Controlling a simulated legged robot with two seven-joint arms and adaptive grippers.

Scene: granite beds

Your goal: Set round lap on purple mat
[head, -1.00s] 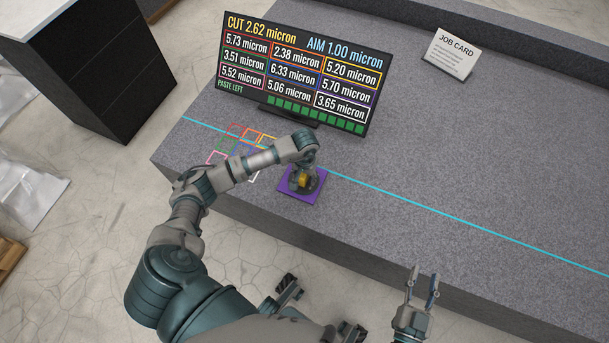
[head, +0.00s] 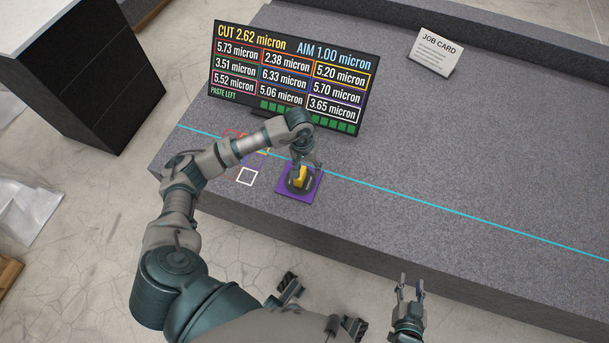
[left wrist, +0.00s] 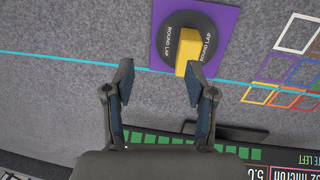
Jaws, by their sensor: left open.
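The round lap (head: 292,188) is a dark disc with a yellow block handle (head: 300,176), and it lies on the purple mat (head: 312,192) near the front edge of the granite bed. The left wrist view shows the lap (left wrist: 176,27) flat on the mat (left wrist: 228,18), its yellow handle (left wrist: 188,48) standing up. My left gripper (head: 307,165) is just above and behind the lap. In the left wrist view its fingers (left wrist: 157,85) are spread and empty, with the right fingertip close to the handle. My right gripper (head: 413,285) is open and empty in front of the bed.
A display board (head: 290,75) stands behind my left arm. A job card (head: 435,52) stands at the back right. Coloured square outlines (head: 247,176) lie left of the mat. A cyan line (head: 450,215) crosses the bed. The bed's right side is clear.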

